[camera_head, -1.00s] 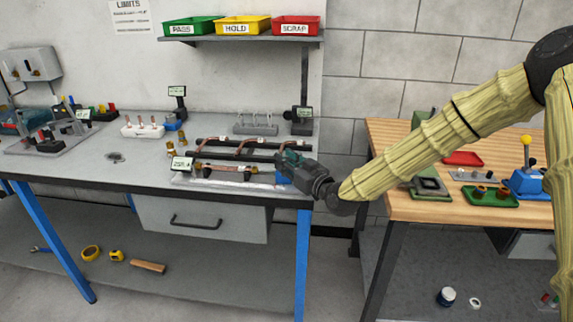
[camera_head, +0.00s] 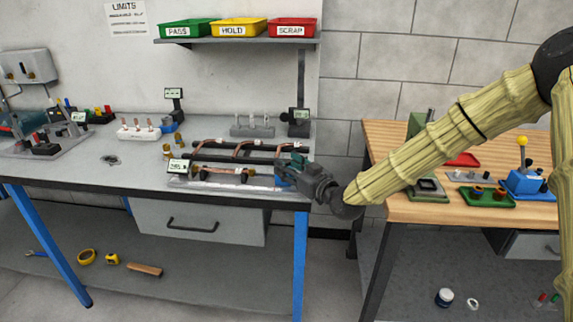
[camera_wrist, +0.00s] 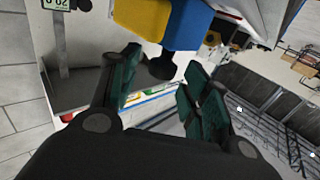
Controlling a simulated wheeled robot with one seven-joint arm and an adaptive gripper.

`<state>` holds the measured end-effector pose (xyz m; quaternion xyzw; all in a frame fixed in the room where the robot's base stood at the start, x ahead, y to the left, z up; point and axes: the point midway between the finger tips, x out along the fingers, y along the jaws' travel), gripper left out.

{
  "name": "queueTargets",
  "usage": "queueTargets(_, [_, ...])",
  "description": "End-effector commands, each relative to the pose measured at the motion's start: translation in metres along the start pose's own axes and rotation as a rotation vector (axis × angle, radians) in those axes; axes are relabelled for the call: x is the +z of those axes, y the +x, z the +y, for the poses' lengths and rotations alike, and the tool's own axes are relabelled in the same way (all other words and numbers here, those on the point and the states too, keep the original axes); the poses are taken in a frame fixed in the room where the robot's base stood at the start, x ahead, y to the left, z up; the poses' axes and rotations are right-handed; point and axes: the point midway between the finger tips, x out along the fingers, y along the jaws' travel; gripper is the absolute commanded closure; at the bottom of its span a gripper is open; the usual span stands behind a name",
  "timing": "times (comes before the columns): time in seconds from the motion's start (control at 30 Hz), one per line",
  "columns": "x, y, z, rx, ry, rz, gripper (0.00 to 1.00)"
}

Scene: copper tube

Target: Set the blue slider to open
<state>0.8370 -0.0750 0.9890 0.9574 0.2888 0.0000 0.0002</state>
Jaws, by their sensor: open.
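In the wrist view a blue block (camera_wrist: 187,27) with a yellow part (camera_wrist: 140,17) beside it fills the top centre, probably the slider. A dark rounded knob (camera_wrist: 162,67) sticks out from the block towards my fingers. My gripper (camera_wrist: 164,92) is open, with its green-padded fingers apart on either side below the knob; I see no contact. The slider's setting cannot be read.
Copper tubes on a dark fixture (camera_head: 236,152) lie just left of my gripper. A wooden table (camera_head: 395,208) is to the right, across a gap.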

Motion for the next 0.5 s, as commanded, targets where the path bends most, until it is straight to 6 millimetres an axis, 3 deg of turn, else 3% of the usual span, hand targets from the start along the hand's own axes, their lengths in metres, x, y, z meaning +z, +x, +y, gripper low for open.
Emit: queueTargets(0.5, [0.000,-0.088,0.001,0.001,0.001,-0.001,0.53])
